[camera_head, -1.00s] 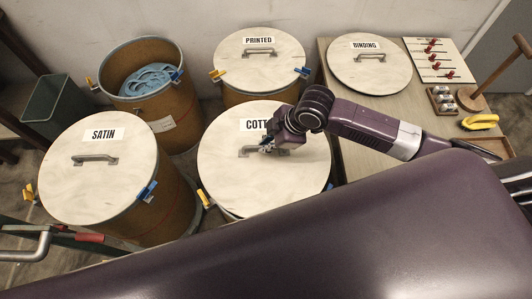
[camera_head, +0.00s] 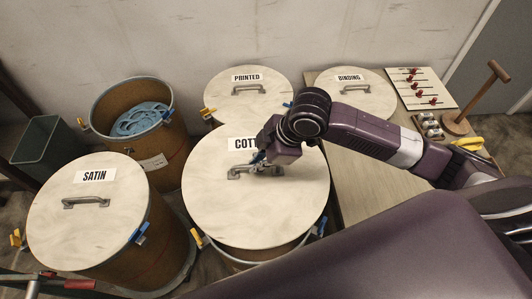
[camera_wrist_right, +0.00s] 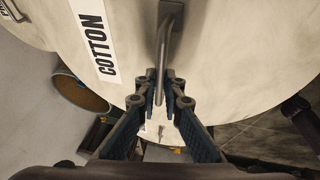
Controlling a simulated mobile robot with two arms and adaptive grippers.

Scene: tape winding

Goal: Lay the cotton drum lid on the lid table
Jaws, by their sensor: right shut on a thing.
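The cotton drum lid (camera_head: 257,205) is a pale wooden disc with a "COTTON" label and a metal handle (camera_head: 245,172). My right gripper (camera_head: 262,168) is shut on that handle; the wrist view shows the fingers (camera_wrist_right: 160,98) around the handle bar (camera_wrist_right: 162,50). The lid is raised above the cotton drum (camera_head: 262,255), whose rim shows below its near edge. The lid table (camera_head: 362,185) stands to the right, with the "BINDING" lid (camera_head: 355,97) lying at its far end. My left gripper is not in view.
The satin drum lid (camera_head: 85,215) is at the left and the printed drum lid (camera_head: 245,98) is behind. An open drum (camera_head: 132,108) holds blue tape. The table's right side carries a peg board (camera_head: 420,88), a wooden stand (camera_head: 457,125) and a yellow item (camera_head: 468,143). The table's near middle is bare.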

